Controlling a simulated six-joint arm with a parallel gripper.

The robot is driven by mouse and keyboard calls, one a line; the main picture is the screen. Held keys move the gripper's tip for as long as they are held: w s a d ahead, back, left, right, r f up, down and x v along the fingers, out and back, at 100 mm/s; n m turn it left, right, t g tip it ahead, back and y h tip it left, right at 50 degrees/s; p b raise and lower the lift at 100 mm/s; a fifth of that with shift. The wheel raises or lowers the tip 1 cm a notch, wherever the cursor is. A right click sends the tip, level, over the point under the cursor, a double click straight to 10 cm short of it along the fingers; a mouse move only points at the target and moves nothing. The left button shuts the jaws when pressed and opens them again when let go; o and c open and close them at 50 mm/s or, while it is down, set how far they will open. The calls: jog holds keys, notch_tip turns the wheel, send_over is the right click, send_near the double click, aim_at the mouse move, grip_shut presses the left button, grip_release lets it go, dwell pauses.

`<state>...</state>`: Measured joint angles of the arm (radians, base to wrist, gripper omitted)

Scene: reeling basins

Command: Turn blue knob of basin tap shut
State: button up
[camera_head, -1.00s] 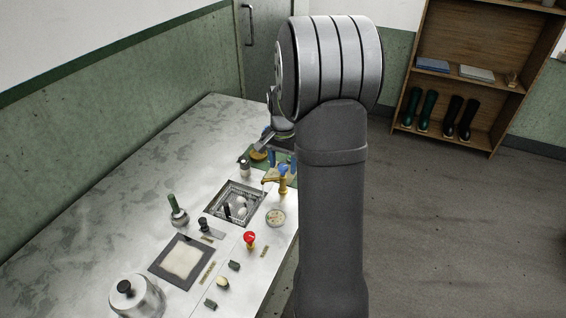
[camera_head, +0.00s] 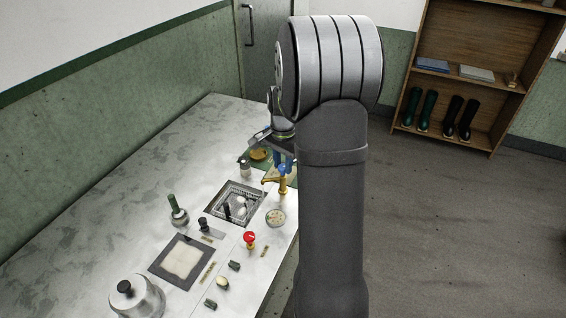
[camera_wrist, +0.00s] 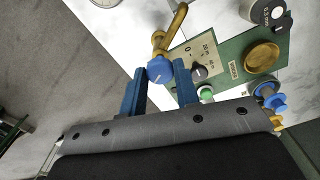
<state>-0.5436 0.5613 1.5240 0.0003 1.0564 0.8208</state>
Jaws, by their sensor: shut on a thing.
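The brass basin tap (camera_head: 281,186) stands at the right edge of the basin (camera_head: 219,212), and its spout points left over the basin. In the wrist view its curved brass pipe (camera_wrist: 178,22) shows beyond the blue knob (camera_wrist: 159,70), which has a white mark on its face. My gripper (camera_wrist: 160,76) has its two blue fingers on either side of this knob and is shut on it. In the head view my gripper (camera_head: 285,166) is above the tap. My fingers partly hide the knob there.
A green panel (camera_wrist: 235,62) with a dark dial, a green button and a brass dish lies close beside my fingers. Another blue knob (camera_wrist: 276,103) is at the right. A red knob (camera_head: 249,237) and a metal pot (camera_head: 137,297) stand nearer on the counter.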

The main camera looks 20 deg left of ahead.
aim_at(283, 167)
jog(key=m, duration=0.5)
jog(key=shift+m, duration=0.3)
dwell(0.4)
jog(key=o, duration=1)
jog(key=shift+c, duration=0.2)
notch_tip(283, 167, up, 17)
jog(key=shift+r, duration=0.2)
jog(key=shift+f, duration=0.1)
notch_tip(283, 167, down, 17)
jog(key=shift+f, duration=0.15)
dwell(0.4)
